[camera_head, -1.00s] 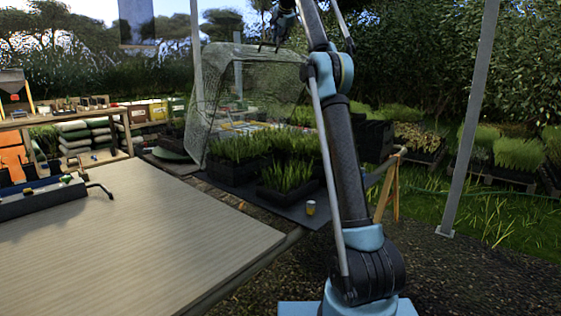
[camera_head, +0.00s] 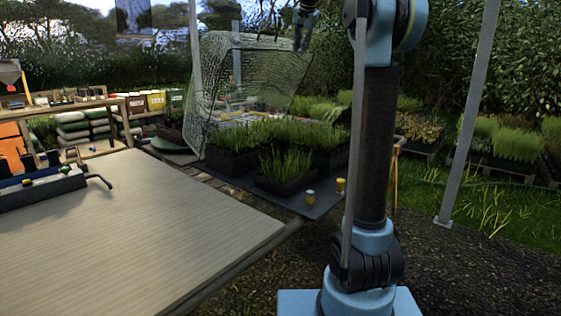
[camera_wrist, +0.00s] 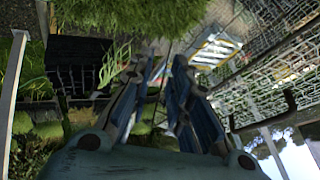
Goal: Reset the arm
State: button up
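My gripper (camera_head: 302,44) hangs high at the top of the head view, in front of the netting and the dark hedge. In the wrist view its two fingers (camera_wrist: 163,62) stand apart with a gap between them, and nothing shows in the gap. It is open and empty, clear of the plants below. My arm rises from its blue base at the right of the head view and hides part of the plant trays.
Netting on a frame (camera_head: 240,95) stands behind black grass trays (camera_head: 285,185). A grey post (camera_head: 468,115) rises at right. The wooden tabletop (camera_head: 150,235) is largely bare.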

jog(key=s+d+f+n+g, duration=0.1)
jog(key=s+d+f+n, duration=0.1)
jog(key=s+f, duration=1.4)
jog(key=s+d+f+n+g, duration=0.2)
jog(key=s+d+f, duration=0.3)
jog(key=s+f, duration=1.2)
jog(key=s+d+f+n+g+h, duration=0.1)
jog(key=s+d+f+n+g, duration=0.1)
jog(key=s+f, duration=1.4)
notch_tip(320, 180, down, 5)
jog(key=shift+s+d, duration=0.3)
jog(key=shift+d, duration=0.35)
jog(key=shift+w+f, duration=0.2)
jog(key=shift+w, duration=0.25)
